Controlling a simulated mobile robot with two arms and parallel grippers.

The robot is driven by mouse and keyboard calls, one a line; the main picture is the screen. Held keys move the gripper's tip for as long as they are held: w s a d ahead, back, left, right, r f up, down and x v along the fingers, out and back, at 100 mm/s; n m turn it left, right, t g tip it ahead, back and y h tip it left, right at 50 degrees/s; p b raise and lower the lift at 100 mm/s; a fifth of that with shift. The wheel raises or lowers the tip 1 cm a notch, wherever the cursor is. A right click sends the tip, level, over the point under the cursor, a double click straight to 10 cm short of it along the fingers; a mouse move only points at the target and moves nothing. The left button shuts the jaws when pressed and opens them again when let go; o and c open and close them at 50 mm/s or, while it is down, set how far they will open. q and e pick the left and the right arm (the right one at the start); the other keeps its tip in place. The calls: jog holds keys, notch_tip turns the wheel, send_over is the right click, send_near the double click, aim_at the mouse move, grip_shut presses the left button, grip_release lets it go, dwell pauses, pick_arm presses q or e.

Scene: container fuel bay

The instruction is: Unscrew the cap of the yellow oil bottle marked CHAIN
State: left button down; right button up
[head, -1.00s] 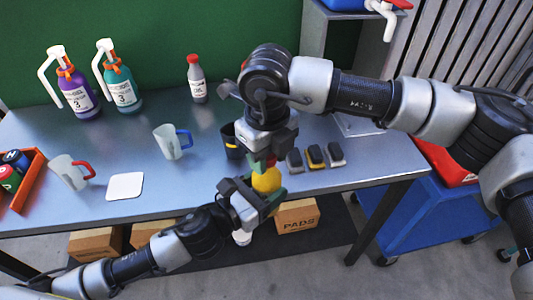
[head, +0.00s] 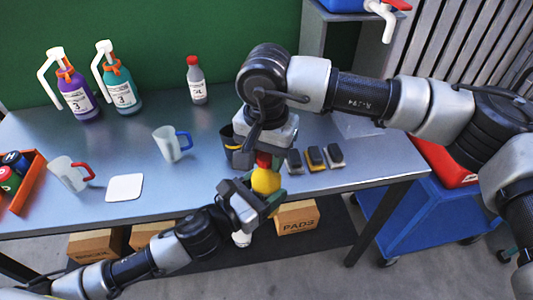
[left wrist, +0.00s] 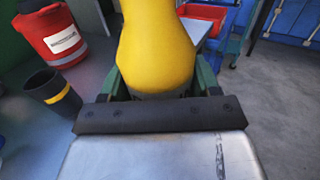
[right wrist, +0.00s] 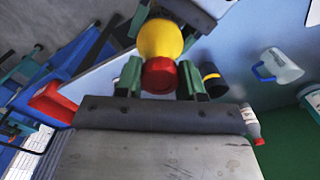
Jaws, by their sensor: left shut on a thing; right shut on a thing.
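The yellow bottle (head: 266,181) is held above the front edge of the workbench, its red cap (head: 263,160) on top. My left gripper (head: 262,203) is shut on the lower part of the bottle; the yellow body (left wrist: 158,45) fills the middle of the left wrist view. My right gripper (head: 264,157) comes from above and is shut on the cap. In the right wrist view the red cap (right wrist: 159,75) sits between the green fingers, against the yellow bottle. No marking on the bottle is readable. Whether the cap has come loose cannot be told.
A black cup with a yellow band (head: 231,150) stands close behind the bottle. Several small blocks (head: 315,158) lie right of it. A clear jug with a blue handle (head: 170,145) stands left. A blue cart (head: 395,225) is at the right.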

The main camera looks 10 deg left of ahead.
pick_arm(q)
jog(key=shift+s+d+r, duration=0.1)
jog(key=shift+s+d, duration=0.1)
jog(key=shift+s, duration=0.1)
pick_arm(e)
jog(key=n, duration=0.5)
jog(key=shift+w+r, duration=0.1)
jog(key=shift+w, duration=0.25)
pick_arm(q)
jog(key=shift+w+a, duration=0.1)
jog(key=shift+w, duration=0.05)
pick_arm(e)
jog(key=shift+r, duration=0.15)
jog(key=shift+s+r, duration=0.1)
jog(key=shift+r, duration=0.8)
jog(key=shift+r, duration=0.1)
